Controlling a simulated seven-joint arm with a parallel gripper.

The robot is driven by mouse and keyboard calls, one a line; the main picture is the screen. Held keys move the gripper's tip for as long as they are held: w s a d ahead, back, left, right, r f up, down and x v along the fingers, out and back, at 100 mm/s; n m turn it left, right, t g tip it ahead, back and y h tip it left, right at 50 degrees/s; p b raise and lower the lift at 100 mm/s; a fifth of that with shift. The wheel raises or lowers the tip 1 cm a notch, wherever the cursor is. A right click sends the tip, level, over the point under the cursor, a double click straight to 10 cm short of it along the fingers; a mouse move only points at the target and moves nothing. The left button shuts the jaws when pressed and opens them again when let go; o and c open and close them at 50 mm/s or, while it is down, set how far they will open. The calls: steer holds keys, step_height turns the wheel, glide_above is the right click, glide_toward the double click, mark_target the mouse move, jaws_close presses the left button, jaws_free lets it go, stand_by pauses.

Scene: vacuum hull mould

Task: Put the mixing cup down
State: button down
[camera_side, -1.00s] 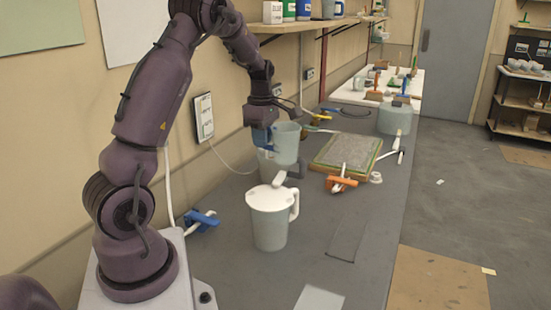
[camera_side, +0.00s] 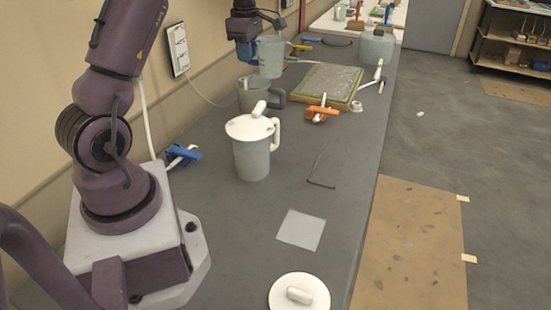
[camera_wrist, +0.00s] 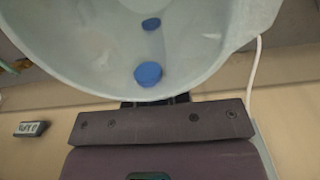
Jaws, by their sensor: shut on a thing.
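The mixing cup (camera_side: 271,58) is a pale grey-green translucent cup. My gripper (camera_side: 254,54) is shut on its left side and holds it upright in the air, above and behind a grey jug in the side view. In the wrist view the cup (camera_wrist: 85,45) fills the top of the picture, its rim toward the camera. Two blue spots show inside it; I cannot tell whether they lie in the cup or show through its wall. The bench (camera_side: 225,215) is grey, and the gap beneath the cup is partly hidden by the jug.
The open grey jug (camera_side: 252,97) with a dark handle and a white-lidded jug (camera_side: 251,155) stand nearby. A framed mould panel (camera_side: 325,80), an orange clamp (camera_side: 322,114) and a blue clamp (camera_side: 182,156) lie around. A white lid (camera_side: 299,293) is at the front. The middle right bench is mostly clear.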

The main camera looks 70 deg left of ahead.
mark_target(275, 56)
steer(key=w+d, duration=0.1)
steer(key=d, duration=0.1)
steer(key=w+d+m, duration=0.1)
steer(key=w+d, duration=0.1)
steer(key=d, duration=0.1)
steer(key=w+d+m, duration=0.1)
steer(key=d, duration=0.1)
steer(key=shift+w+d+f, duration=0.3)
steer(key=shift+f, duration=0.1)
steer(key=s+d+f+m, duration=0.1)
steer(key=d+f+m, duration=0.4)
steer(key=d, duration=0.7)
steer(key=d+f+m, duration=0.4)
steer(key=d+m, duration=0.1)
steer(key=d, duration=0.6)
steer(key=s+d+f+m, duration=0.1)
steer(key=f+m, duration=0.1)
steer(key=f, duration=0.2)
steer(key=s+d+f+m, duration=0.1)
steer(key=f+m, duration=0.1)
steer(key=f, duration=0.2)
steer(key=s+d+f+m, duration=0.1)
steer(key=f+m, duration=0.1)
steer(key=f, duration=0.1)
steer(key=shift+s+d+f, duration=0.2)
steer(key=shift+d+f, duration=0.2)
steer(key=shift+f, duration=0.1)
steer(key=c, duration=1.4)
jaws_free()
steer(key=o, duration=0.3)
